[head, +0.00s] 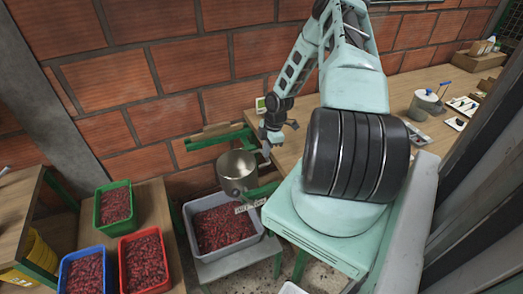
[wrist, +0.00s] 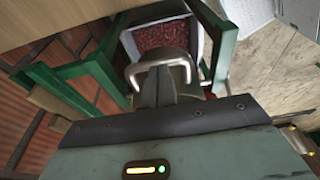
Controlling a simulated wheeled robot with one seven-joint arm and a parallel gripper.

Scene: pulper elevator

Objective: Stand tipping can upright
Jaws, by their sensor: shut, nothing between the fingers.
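The tipping can (head: 237,178) is a grey metal pot held at the green frame (head: 262,192), above a crate of red cherries. In the head view its mouth faces up and it looks about upright; a slight tilt is hard to rule out. My gripper (head: 266,148) is at the can's right upper side. In the wrist view the fingers of my gripper (wrist: 157,90) are together, in front of a pale U-shaped handle (wrist: 163,63). They hold nothing; whether they touch the handle or can is unclear. Most of the can is hidden behind them there.
The grey crate (head: 192,222) of cherries stands below the can. Green (head: 98,212), red (head: 123,262) and blue (head: 63,268) crates stand at the left. A wooden worktop (head: 400,95) runs along the brick wall, with a small scale near my gripper. Green bars enclose the can closely.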

